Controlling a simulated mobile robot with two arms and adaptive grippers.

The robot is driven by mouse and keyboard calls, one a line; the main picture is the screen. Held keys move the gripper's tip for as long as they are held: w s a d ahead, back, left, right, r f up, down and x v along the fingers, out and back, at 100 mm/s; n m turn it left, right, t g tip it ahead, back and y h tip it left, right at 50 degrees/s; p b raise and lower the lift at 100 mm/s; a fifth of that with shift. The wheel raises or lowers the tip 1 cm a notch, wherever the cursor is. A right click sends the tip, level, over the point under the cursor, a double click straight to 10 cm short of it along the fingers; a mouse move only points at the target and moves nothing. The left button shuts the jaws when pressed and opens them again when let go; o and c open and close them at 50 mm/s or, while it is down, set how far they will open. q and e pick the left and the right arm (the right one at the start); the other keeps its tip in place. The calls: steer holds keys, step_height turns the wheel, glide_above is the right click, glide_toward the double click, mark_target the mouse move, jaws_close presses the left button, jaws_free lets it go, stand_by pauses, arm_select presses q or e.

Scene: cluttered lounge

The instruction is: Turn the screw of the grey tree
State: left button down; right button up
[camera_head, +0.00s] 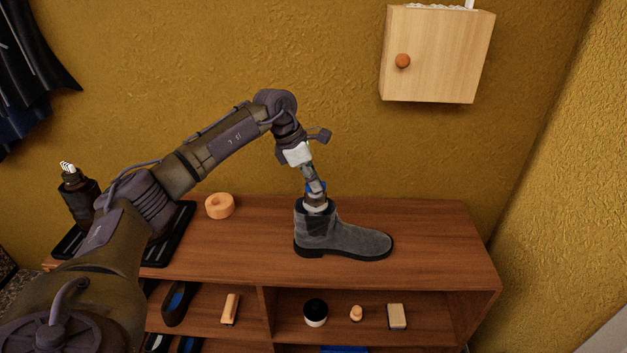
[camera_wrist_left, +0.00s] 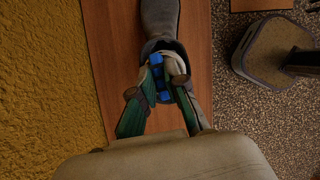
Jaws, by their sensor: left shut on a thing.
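A grey ankle boot (camera_head: 340,237) stands upright on the wooden bench top, toe to the right; it also shows in the left wrist view (camera_wrist_left: 160,17). A pale grey tree (camera_head: 315,208) sits in its shaft opening; most of it is hidden by the boot. A blue screw handle (camera_wrist_left: 161,86) shows at the opening, between my fingers. My left gripper (camera_head: 315,193) points down over the boot opening and is shut on the blue screw handle. Its fingers (camera_wrist_left: 166,80) show on both sides of the handle. My right gripper is not in view.
The bench (camera_head: 430,225) has free top right of the boot. An orange ring (camera_head: 220,206) and a black tray (camera_head: 180,225) are to the left. Shelves below hold brushes and a jar (camera_head: 315,312). A wooden cabinet (camera_head: 450,55) hangs at upper right.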

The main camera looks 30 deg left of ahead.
arm_select(q)
steer(key=c, duration=1.2)
jaws_free()
steer(key=shift+r, duration=0.1)
steer(key=v, duration=1.2)
